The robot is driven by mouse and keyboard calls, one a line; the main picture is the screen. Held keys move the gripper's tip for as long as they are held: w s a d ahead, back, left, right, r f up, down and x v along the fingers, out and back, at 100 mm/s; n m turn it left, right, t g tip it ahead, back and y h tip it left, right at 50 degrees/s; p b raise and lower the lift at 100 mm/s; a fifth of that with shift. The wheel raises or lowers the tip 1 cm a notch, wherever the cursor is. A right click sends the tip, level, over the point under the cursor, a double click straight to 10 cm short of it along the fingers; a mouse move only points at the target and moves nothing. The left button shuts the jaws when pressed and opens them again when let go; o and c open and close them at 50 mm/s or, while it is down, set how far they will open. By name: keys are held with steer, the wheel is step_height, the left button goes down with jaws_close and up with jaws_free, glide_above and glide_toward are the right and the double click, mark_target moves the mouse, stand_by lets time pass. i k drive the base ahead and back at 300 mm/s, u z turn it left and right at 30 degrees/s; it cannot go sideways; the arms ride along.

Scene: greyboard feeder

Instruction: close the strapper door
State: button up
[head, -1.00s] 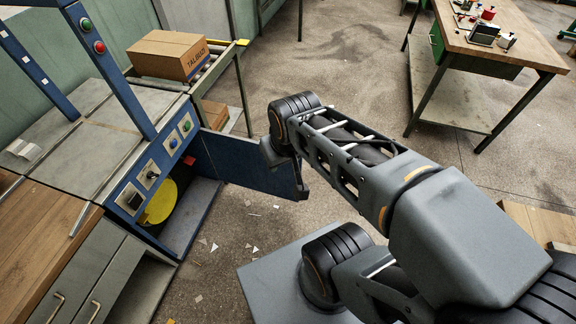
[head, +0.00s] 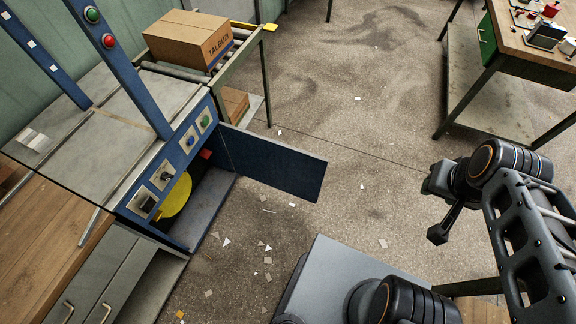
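The strapper door (head: 275,163) is a flat dark blue panel. It stands open in the head view, swung out from the strapper's front and reaching right over the floor. The strapper (head: 185,150) is a blue-framed machine with a grey top, at left. Its lower opening shows a yellow disc (head: 176,196) and a small red part (head: 205,154). My gripper (head: 438,234) is at right, well clear of the door's free edge, with nothing visible in it. It is dark and seen from the side, so its opening is not clear.
A carton (head: 187,40) sits on a roller conveyor (head: 237,50) behind the strapper. A workbench (head: 520,40) with small items stands at upper right. Paper scraps lie on the floor below the door. The floor between the door and my gripper is clear.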

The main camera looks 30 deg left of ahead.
mark_target(299, 173)
steer(key=i, duration=2.95)
steer(key=u, duration=2.65)
steer(key=k, duration=0.9)
steer(key=u, duration=0.7)
